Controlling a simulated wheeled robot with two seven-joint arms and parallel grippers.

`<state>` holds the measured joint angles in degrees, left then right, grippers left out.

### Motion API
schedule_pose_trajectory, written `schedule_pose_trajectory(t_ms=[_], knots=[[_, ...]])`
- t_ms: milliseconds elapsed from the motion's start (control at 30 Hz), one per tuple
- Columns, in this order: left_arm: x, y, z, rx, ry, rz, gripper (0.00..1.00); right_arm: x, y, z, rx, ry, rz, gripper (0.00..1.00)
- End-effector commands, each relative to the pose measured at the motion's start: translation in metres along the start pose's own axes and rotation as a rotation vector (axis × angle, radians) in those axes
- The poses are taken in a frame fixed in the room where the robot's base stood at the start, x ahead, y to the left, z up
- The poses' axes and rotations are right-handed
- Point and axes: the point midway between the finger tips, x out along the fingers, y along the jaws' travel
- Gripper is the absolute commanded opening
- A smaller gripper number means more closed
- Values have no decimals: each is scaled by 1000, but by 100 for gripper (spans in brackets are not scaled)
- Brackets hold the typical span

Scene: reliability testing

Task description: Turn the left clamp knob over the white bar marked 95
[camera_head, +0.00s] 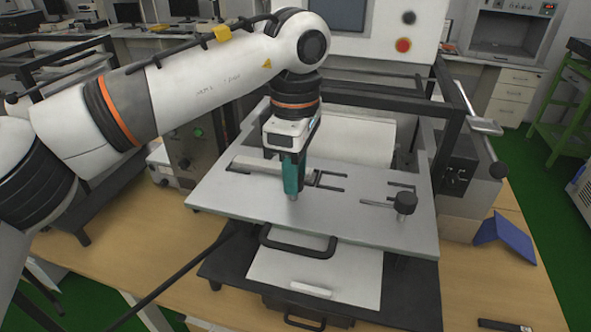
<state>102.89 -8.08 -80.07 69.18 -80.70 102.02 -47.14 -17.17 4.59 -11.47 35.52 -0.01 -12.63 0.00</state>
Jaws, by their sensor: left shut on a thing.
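My left gripper (293,192) comes down from above with teal fingers onto the grey plate (345,225) of the machine. It is shut on the left clamp knob, which is mostly hidden by the fingers. A pale bar (257,167) lies on the plate to the left of the fingers, partly behind the gripper; no number can be read on it. The right clamp knob (405,202), dark and round, stands free on the right of the plate. My right gripper is not in view.
A black handle (298,240) sits at the plate's front edge. Below it is a white panel (350,285) with a small pale bar (310,289). Dark frame bars (375,100) cross behind the plate. A blue folder-like object (505,238) lies on the wooden table at right.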

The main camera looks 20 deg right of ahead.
Motion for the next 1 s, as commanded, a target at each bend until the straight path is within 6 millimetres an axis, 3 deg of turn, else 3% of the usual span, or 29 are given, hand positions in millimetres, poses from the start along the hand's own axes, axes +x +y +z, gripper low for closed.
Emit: schedule_pose_trajectory(t_ms=[400, 933, 967, 1000], knots=[[-4, -1, 1, 173, 1, -7, 6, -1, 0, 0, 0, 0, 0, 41], [-4, -1, 2, 194, 0, -8, 6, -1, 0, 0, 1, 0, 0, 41], [-4, -1, 2, 194, 0, -8, 32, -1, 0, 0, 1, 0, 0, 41], [-4, -1, 2, 194, 0, -7, 38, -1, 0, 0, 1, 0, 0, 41]])
